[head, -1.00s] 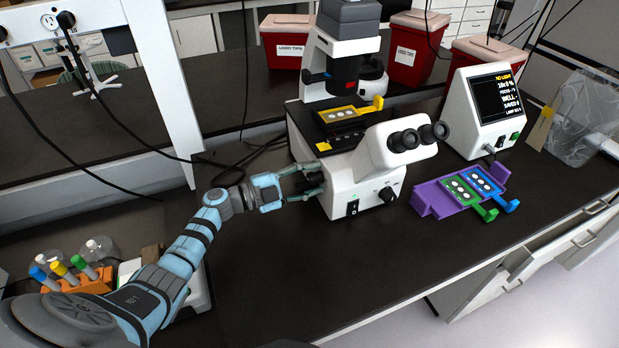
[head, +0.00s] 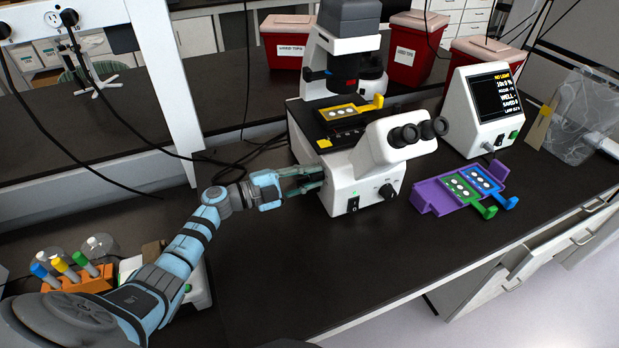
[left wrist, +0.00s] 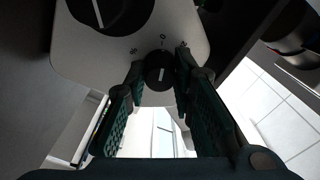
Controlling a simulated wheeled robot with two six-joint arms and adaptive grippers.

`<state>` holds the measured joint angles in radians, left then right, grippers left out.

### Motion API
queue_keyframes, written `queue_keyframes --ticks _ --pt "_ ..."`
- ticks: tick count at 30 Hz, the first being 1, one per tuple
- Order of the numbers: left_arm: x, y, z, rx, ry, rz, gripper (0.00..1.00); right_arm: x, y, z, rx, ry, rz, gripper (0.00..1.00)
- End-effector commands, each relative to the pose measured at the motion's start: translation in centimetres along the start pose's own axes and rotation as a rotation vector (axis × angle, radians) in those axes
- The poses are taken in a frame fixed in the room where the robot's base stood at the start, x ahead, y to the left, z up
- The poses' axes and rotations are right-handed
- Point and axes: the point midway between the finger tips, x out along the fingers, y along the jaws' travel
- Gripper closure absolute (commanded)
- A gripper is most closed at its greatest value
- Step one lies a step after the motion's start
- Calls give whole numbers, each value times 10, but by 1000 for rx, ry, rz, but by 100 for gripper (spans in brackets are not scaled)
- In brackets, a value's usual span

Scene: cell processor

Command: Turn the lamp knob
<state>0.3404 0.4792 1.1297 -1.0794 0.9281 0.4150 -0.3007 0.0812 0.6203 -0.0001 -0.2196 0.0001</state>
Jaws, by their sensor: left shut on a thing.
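The lamp knob (left wrist: 159,72) is a small round black dial with a white line, on the pale side of the microscope, with small printed marks around it. My left gripper (head: 316,180) reaches the microscope's left side. In the left wrist view its two dark green fingers are closed on the knob's two sides. In the head view the fingers hide the knob. The white microscope (head: 345,192) stands upright on the bench. My right gripper is in neither view.
A larger black knob (left wrist: 112,12) sits beside the lamp knob. A yellow slide holder (head: 343,113) lies on the stage. A purple tray (head: 428,196) with green and blue holders is to the right. A monitor (head: 497,95) reads "NO LIGHT". An orange tube rack (head: 75,283) stands front left.

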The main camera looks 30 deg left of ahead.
Motion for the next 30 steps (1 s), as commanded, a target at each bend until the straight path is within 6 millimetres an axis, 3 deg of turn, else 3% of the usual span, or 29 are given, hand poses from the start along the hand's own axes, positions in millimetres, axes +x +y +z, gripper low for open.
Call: queue_keyframes --ticks 30 --pt "0 0 2 922 -5 -6 100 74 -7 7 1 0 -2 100"
